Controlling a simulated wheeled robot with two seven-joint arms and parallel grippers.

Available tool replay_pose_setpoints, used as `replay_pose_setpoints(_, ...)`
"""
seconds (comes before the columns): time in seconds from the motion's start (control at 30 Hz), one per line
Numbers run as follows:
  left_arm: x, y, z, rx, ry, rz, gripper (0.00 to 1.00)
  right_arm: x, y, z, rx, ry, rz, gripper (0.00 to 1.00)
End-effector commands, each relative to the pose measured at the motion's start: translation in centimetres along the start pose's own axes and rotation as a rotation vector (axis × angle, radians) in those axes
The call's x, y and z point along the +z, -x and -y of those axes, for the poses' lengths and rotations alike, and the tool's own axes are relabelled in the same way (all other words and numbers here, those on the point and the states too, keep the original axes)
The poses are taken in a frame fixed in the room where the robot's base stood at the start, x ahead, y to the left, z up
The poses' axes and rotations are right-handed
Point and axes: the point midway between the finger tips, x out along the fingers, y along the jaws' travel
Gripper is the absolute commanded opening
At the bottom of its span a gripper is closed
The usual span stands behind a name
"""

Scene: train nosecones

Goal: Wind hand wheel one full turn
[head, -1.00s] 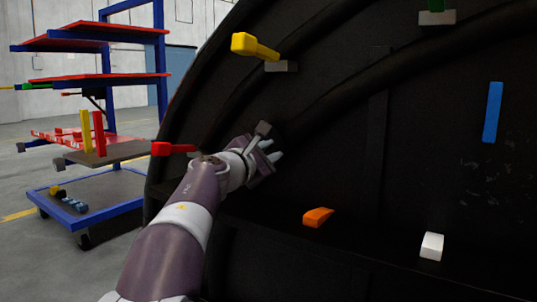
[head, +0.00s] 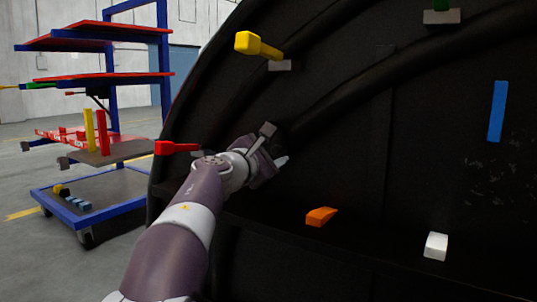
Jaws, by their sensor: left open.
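I cannot make out a hand wheel for certain. My left gripper (head: 283,158) is open in front of the dark inner face of the nosecone (head: 350,150), left of centre. A red handle (head: 178,147) sticks out to the left, just beyond my forearm. A yellow handle (head: 258,45) sits above the gripper. My right gripper is not in view.
An orange block (head: 321,216) and a white block (head: 435,245) are on the lower ledge. A blue bar (head: 497,111) is at right, and a green piece (head: 441,5) at the top. A blue-framed cart (head: 85,205) with red shelves stands left on open floor.

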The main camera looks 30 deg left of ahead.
Motion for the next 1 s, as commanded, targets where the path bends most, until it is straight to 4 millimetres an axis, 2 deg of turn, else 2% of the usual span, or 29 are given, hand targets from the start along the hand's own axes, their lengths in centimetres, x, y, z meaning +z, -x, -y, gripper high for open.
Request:
replay_pose_setpoints(0.17,0.2,2.4,-0.3,0.003,0.0,-0.001,0.48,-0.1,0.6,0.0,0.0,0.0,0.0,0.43)
replay_pose_setpoints(0.27,0.1,5.2,-0.2,0.005,-0.001,-0.001,0.48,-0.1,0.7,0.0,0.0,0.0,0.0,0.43)
replay_pose_setpoints(0.4,-0.2,8.3,0.0,0.003,0.0,-0.004,0.48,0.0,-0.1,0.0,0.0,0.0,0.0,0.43)
replay_pose_setpoints(0.6,0.0,11.7,-0.1,0.003,0.0,-0.002,0.48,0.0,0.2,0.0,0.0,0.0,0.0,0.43)
replay_pose_setpoints(0.73,0.0,12.5,0.0,0.002,0.0,0.0,0.48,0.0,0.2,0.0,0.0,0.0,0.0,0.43)
replay_pose_setpoints(1.0,0.0,12.6,0.0,0.001,0.0,0.0,0.48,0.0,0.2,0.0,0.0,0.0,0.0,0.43)
